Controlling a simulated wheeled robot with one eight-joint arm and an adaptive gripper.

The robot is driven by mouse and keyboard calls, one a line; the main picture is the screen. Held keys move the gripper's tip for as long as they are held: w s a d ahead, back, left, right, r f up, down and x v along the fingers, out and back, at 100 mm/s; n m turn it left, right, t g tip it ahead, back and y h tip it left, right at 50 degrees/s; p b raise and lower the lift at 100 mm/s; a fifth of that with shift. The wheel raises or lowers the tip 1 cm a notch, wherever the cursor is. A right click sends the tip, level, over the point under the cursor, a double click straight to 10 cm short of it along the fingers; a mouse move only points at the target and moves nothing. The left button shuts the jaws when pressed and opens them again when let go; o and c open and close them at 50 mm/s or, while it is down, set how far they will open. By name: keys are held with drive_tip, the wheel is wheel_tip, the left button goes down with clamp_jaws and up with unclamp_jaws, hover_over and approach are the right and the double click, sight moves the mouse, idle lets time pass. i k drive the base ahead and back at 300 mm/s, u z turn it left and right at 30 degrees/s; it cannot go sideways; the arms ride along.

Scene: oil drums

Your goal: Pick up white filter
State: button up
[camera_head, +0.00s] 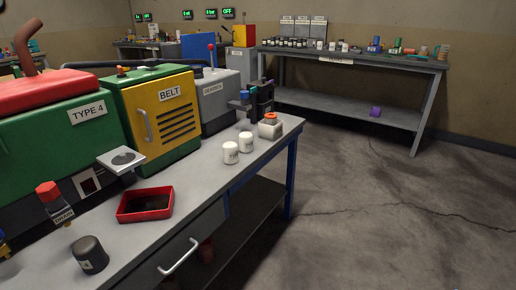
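Two small white cylinders with dark markings stand upright close together on the near grey workbench (195,175). The front-left white filter (231,153) is a little nearer than the back-right white filter (245,142). The markings are too small to read. Both look uncovered, with nothing holding them. I do not see my gripper in this view.
A white container with an orange top (270,128) stands right of the filters, before a dark upright device (261,98). A red tray (145,204) and black cylinder (90,254) are nearer. Machines, including the yellow BELT unit (165,108), line the back. Floor at right is clear.

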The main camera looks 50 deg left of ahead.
sight(230, 152)
drive_tip(key=i, duration=1.75)
drive_tip(key=u, duration=3.65)
